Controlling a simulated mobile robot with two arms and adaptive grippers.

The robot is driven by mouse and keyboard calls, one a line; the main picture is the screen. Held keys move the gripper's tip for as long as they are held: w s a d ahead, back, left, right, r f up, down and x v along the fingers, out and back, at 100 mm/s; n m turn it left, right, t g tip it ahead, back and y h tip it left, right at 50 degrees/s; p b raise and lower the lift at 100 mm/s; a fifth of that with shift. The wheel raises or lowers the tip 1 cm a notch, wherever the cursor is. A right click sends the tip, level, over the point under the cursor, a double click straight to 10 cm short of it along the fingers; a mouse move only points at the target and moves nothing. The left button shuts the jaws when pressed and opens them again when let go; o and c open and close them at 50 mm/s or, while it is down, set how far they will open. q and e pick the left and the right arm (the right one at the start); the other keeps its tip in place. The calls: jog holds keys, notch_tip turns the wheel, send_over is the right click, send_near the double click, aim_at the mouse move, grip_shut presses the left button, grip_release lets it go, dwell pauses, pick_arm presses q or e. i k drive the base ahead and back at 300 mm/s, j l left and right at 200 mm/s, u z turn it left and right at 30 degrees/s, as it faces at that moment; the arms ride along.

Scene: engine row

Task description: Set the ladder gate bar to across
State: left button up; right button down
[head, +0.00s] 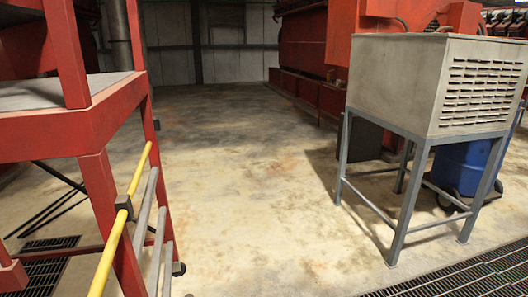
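A yellow bar (112,247) slants up from the bottom edge at the left, in front of a red post. A black fitting (124,206) sits around it partway up. Two grey bars (147,223) slant beside it on its right, close to the red frame. I cannot tell for sure which of these is the ladder gate bar. The lower end of the yellow bar is cut off by the bottom edge of the view. Neither of my grippers shows in the head view.
A red platform frame (95,125) stands at the left. Floor grates lie at lower left and lower right. The concrete floor (240,190) between is clear.

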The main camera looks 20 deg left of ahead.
aim_at(97, 289)
jog(key=u, duration=1.95)
